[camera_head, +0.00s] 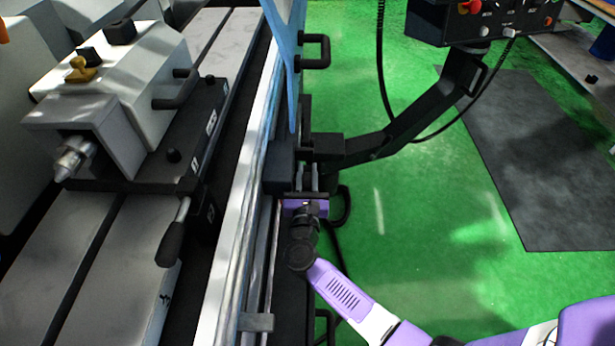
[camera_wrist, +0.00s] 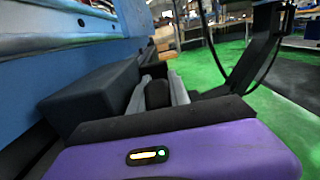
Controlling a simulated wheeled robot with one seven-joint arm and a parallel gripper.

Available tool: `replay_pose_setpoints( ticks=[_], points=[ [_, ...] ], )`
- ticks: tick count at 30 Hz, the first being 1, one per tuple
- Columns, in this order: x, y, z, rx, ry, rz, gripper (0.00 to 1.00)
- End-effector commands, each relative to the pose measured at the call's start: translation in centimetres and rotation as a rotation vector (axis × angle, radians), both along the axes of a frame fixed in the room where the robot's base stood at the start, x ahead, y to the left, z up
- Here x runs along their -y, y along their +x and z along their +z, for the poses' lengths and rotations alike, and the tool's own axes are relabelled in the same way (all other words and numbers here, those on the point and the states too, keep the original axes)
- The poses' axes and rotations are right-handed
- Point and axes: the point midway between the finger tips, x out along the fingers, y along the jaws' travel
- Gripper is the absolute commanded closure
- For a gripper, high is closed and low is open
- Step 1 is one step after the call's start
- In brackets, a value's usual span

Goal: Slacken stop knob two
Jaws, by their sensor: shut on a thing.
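My gripper (camera_head: 307,181) is at the machine's front side, beside a black block (camera_head: 279,166) on the front rail. In the wrist view its two grey fingers (camera_wrist: 158,92) are closed around a dark, rounded knob (camera_wrist: 157,95), which I take to be the stop knob. The black block (camera_wrist: 90,95) stands just left of the fingers there. Most of the knob is hidden by the fingers and the purple gripper body. No number on the knob can be read.
A black bracket arm (camera_head: 400,137) rises right of my gripper to a control panel (camera_head: 487,20). A black-handled lever (camera_head: 171,243) hangs from the tailstock on the left. A blue guard (camera_head: 284,60) stands behind. Green floor at the right is open, with a dark mat (camera_head: 545,150).

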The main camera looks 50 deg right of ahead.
Motion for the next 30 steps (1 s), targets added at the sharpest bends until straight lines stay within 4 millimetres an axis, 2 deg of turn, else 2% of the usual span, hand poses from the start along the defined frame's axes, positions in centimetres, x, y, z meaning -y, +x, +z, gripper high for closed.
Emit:
replay_pose_setpoints(
  ticks=[1, 19, 30],
  points=[
    [0.1, 0.0, -0.7, 0.012, -0.014, -0.001, 1.00],
    [-0.1, 0.0, 0.1, 0.119, -0.151, 0.000, 1.00],
    [-0.2, -0.1, 0.6, 0.130, -0.165, 0.000, 1.00]
  ],
)
